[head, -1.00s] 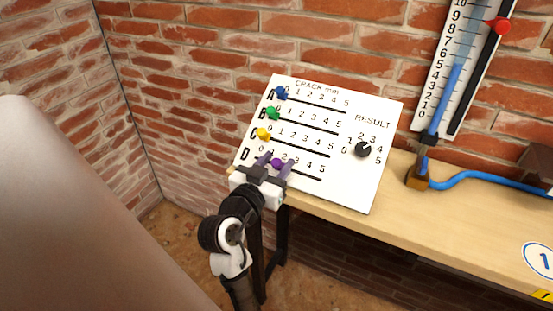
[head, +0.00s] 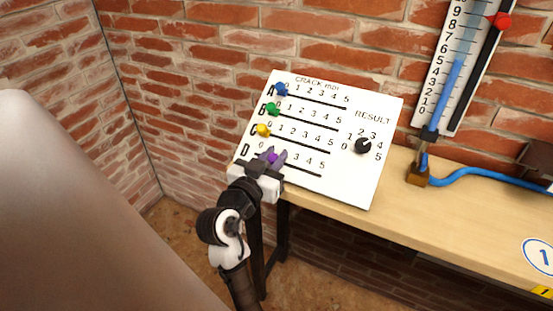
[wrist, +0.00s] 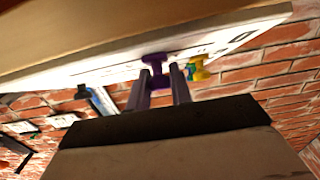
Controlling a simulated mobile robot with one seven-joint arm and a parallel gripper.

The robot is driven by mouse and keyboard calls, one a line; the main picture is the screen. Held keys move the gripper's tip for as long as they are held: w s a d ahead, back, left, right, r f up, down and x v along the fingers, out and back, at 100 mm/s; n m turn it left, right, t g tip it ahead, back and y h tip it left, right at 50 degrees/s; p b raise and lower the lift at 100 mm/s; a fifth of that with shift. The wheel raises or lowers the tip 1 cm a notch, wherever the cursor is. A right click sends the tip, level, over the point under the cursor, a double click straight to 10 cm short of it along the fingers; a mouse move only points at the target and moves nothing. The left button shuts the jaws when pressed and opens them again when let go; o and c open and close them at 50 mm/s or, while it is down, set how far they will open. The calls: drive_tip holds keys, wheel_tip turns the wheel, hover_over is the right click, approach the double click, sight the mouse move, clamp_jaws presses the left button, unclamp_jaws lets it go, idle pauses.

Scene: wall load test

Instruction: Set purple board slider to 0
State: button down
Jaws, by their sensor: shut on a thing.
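The white board (head: 345,187) stands tilted on the table, with slider rows A to D marked 0 to 5. The purple slider knob (head: 272,157) is in the bottom row D, left of the visible 3; the lower numbers there are partly hidden by my fingers. My gripper (head: 270,158) reaches it from the front and is shut on the knob. In the wrist view the purple knob (wrist: 155,62) sits between the two fingertips (wrist: 160,80).
The blue (head: 282,90), green (head: 273,109) and yellow (head: 263,131) knobs stand at the left ends of rows A, B and C. A black dial (head: 363,146) is at the board's right. The table (head: 430,215) holds a blue hose (head: 480,176). A brick wall is behind.

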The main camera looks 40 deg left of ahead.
sight(262, 137)
drive_tip(key=a, duration=0.2)
drive_tip(key=s+a+b, duration=0.1)
drive_tip(key=a, duration=0.1)
drive_tip(key=shift+s+a, duration=0.1)
drive_tip(key=shift+a, duration=0.3)
drive_tip(key=shift+s+a, duration=0.15)
drive_tip(key=shift+a, duration=0.35)
drive_tip(key=c, duration=1.3)
unclamp_jaws()
drive_tip(key=shift+a, duration=0.15)
drive_tip(key=shift+s, duration=0.1)
drive_tip(key=b+v, duration=0.2)
drive_tip(key=v, duration=1.1)
drive_tip(key=shift+s+d+r+b, duration=0.1)
drive_tip(key=shift+s+d+b, duration=0.2)
drive_tip(key=shift+b, duration=0.1)
